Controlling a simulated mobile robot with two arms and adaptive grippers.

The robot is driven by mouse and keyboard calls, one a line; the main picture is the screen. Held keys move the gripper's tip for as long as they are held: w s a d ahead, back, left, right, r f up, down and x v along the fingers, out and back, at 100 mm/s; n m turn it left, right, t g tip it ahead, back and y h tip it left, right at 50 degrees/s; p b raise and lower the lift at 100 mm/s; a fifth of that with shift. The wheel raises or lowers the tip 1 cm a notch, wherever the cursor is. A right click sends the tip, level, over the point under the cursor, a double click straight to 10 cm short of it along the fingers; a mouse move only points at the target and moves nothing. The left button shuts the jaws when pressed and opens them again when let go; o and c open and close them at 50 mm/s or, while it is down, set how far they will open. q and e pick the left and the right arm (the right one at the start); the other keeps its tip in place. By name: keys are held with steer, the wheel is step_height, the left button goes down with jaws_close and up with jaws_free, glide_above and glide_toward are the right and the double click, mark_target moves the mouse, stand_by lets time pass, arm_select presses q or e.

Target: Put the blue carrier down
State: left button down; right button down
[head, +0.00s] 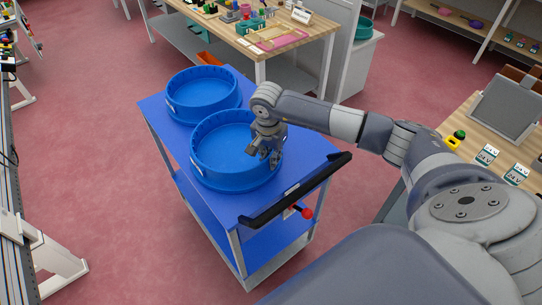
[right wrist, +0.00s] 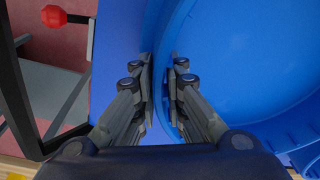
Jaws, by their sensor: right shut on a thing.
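The blue carrier (head: 228,178) is a round, open blue tub at the near end of the blue cart's top (head: 300,165). It looks level and empty, and appears to rest on the top, though I cannot tell if there is a small gap under it. My right gripper (head: 263,154) reaches down at its right side and is shut on its rim. In the right wrist view the fingers (right wrist: 163,76) straddle the tub's wall, with the tub's inside (right wrist: 240,60) to the right. My left gripper is not in view.
A second blue tub (head: 200,92) stands just behind on the cart. The cart has a black handle (head: 295,192) and a red knob (head: 307,213) at its near right end. A workbench (head: 270,46) stands behind, another (head: 490,140) at right. Pink floor is clear to the left.

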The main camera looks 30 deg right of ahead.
steer(key=shift+w, duration=0.15)
steer(key=c, duration=1.7)
jaws_free()
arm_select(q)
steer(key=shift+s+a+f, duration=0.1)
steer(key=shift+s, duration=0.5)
arm_select(e)
steer(key=shift+o, duration=0.2)
steer(key=shift+s, duration=0.2)
